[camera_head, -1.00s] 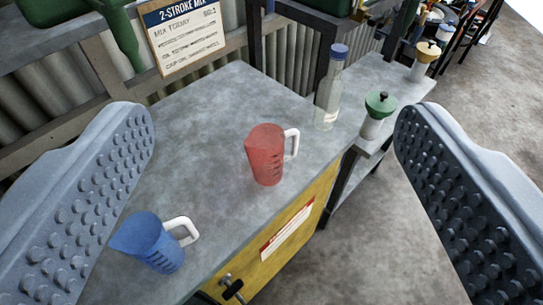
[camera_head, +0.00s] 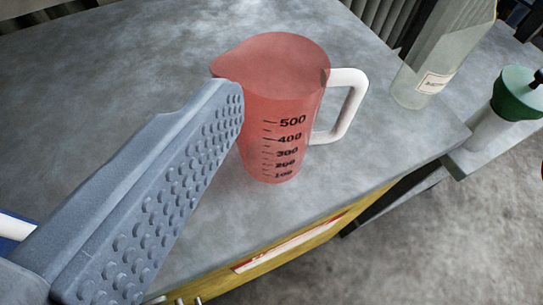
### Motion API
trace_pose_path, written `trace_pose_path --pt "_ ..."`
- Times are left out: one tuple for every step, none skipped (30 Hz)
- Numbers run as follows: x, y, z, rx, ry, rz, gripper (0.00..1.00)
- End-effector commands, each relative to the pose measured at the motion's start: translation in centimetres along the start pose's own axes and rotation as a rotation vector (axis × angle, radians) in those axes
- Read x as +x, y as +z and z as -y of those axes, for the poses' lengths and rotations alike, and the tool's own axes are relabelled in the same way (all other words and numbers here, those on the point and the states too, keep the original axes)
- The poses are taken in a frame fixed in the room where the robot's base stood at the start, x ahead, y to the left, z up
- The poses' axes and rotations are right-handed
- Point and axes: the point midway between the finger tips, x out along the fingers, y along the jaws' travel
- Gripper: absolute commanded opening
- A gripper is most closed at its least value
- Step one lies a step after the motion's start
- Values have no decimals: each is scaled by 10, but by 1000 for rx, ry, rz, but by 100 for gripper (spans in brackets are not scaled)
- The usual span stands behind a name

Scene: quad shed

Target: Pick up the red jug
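The red jug (camera_head: 275,110) stands upright on the grey bench top. It is translucent, with black measuring marks, a spout at the left and a white handle (camera_head: 347,105) at the right. One studded grey finger of my gripper (camera_head: 222,115) reaches in from the lower left. Its tip is beside the jug's left side and overlaps it just below the spout; I cannot tell whether it touches. Nothing lies against the rest of its studded inner face. The other finger is out of view. The gripper appears open and is not closed round the jug.
A clear bottle (camera_head: 440,60) stands behind the jug to the right. A green-topped container (camera_head: 515,100) stands farther right.

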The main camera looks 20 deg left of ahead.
Motion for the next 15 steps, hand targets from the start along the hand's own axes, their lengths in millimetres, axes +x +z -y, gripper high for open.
trace_pose_path --pt "8 23 5 11 -35 25 93" --pt "12 33 10 15 -58 29 93" --pt "16 46 16 24 -86 37 93" --pt "18 54 20 31 -106 41 93" --pt "20 61 24 37 -124 43 93" --pt "21 69 28 46 -143 48 93" --pt "22 74 31 49 -155 51 93" --pt "22 78 33 54 -165 52 93" --pt "23 81 36 59 -175 53 93" --pt "24 83 37 62 -181 53 93" --pt "24 85 38 63 -185 53 93" --pt "26 86 39 64 -187 53 93" --pt "27 86 40 64 -188 53 93" --pt "29 86 40 64 -188 53 93" --pt "32 86 41 64 -188 53 93"
